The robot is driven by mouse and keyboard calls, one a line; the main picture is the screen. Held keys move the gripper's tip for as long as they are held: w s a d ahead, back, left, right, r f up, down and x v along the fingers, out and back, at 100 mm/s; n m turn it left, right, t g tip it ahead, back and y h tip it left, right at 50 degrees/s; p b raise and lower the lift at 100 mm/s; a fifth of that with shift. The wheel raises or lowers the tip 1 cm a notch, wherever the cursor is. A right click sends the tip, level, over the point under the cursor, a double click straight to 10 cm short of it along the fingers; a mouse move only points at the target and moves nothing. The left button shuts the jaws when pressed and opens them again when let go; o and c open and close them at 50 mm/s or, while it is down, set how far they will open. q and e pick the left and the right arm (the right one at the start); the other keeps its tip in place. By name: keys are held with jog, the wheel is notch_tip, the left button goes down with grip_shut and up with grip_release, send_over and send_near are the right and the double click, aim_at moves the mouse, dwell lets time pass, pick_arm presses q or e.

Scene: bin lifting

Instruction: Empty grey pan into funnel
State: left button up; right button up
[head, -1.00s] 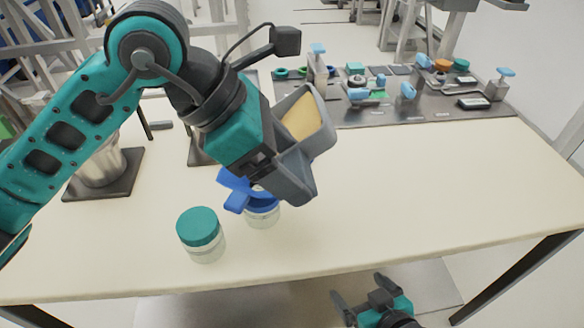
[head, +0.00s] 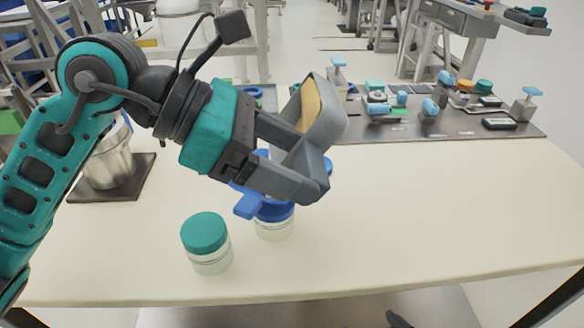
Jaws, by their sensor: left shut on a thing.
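My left gripper (head: 304,168) is shut on the grey pan (head: 334,119) and holds it tilted above the table. Tan material (head: 310,106) shows inside the pan. The blue funnel (head: 248,206) sits on a clear jar (head: 274,231) below the gripper. The fingers and pan hide much of the funnel, including its mouth. I cannot tell whether any material is falling into it. Only a dark tip of my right gripper (head: 398,319) shows at the bottom edge, below the table front.
A jar with a teal lid (head: 204,232) stands left of the funnel jar. A metal container (head: 108,166) stands on a dark plate at the left. A grey tray (head: 450,130) with several small parts lies at the back right. The table's right side is clear.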

pick_arm(q)
jog(key=shift+a+f+b, duration=0.1)
jog(key=shift+f+b, duration=0.1)
jog(key=shift+b, duration=0.15)
jog(key=shift+a+h+b, duration=0.15)
jog(key=shift+h+b, duration=0.25)
jog(key=shift+b, duration=0.3)
jog(key=h+b, duration=0.1)
jog(key=b, duration=0.3)
jog(key=shift+a+f+h, duration=0.1)
jog(key=shift+a+h, duration=0.25)
jog(key=shift+h, duration=0.05)
jog(key=shift+a+b, duration=0.1)
jog(key=shift+b, duration=0.35)
jog(key=shift+h, duration=0.3)
pick_arm(e)
jog(key=shift+y, duration=0.4)
jog(key=a+f, duration=0.1)
jog(key=w+f, duration=0.1)
jog(key=a+f, duration=0.1)
jog(key=shift+w+a+f, duration=0.3)
jog(key=shift+w, duration=0.05)
